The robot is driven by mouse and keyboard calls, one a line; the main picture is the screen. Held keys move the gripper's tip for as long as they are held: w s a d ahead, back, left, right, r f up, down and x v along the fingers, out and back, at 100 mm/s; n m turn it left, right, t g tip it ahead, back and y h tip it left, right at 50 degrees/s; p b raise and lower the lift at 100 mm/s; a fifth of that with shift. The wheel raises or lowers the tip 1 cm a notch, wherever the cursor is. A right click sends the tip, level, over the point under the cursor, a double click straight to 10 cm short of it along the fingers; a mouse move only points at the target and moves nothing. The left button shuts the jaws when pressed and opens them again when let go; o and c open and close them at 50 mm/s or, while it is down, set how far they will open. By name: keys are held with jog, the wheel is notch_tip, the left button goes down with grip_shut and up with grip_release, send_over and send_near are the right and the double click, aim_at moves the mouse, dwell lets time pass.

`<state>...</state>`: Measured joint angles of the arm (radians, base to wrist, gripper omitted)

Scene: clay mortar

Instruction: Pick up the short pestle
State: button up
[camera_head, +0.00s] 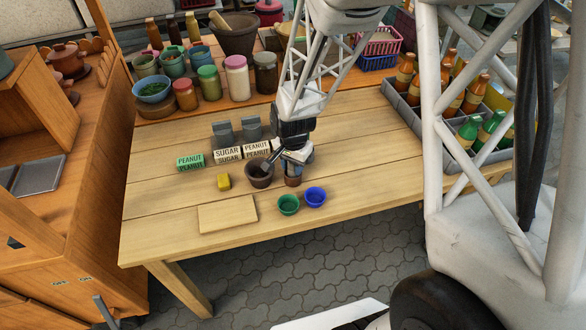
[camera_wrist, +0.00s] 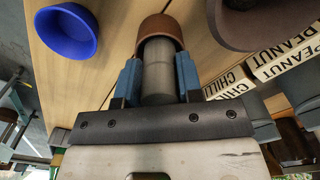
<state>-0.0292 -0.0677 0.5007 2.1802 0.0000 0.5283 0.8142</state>
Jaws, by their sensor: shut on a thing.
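My gripper (camera_head: 294,158) points down at the table, just right of the dark brown mortar (camera_head: 259,175). In the wrist view its two blue fingers (camera_wrist: 158,82) are shut on a short grey cylinder, which I take for the short pestle (camera_wrist: 158,68). The cylinder's far end is at a small reddish-brown clay cup (camera_wrist: 162,27) and seems to be inside it. The cup (camera_head: 292,181) is also under my gripper in the head view. The mortar (camera_wrist: 255,22) is partly cut off in the wrist view. A dark handle leans out of it in the head view.
A blue bowl (camera_head: 315,197) and a green bowl (camera_head: 288,205) are in front. Labelled blocks (camera_head: 227,154) stand behind. Jars (camera_head: 237,78) line the back, and a bottle crate (camera_head: 456,150) is at right.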

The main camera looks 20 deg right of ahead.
jog(key=shift+r, duration=0.1)
jog(key=shift+r, duration=4.9)
jog(key=shift+a, duration=0.1)
jog(key=w+a, duration=0.2)
jog(key=a, duration=0.7)
jog(key=shift+w+a+r, duration=0.15)
jog(key=shift+w+a, duration=0.05)
jog(key=shift+w, duration=0.05)
jog(key=shift+f, duration=0.25)
jog(key=shift+f, duration=3.2)
jog(key=shift+f, duration=0.35)
jog(key=shift+f, duration=0.8)
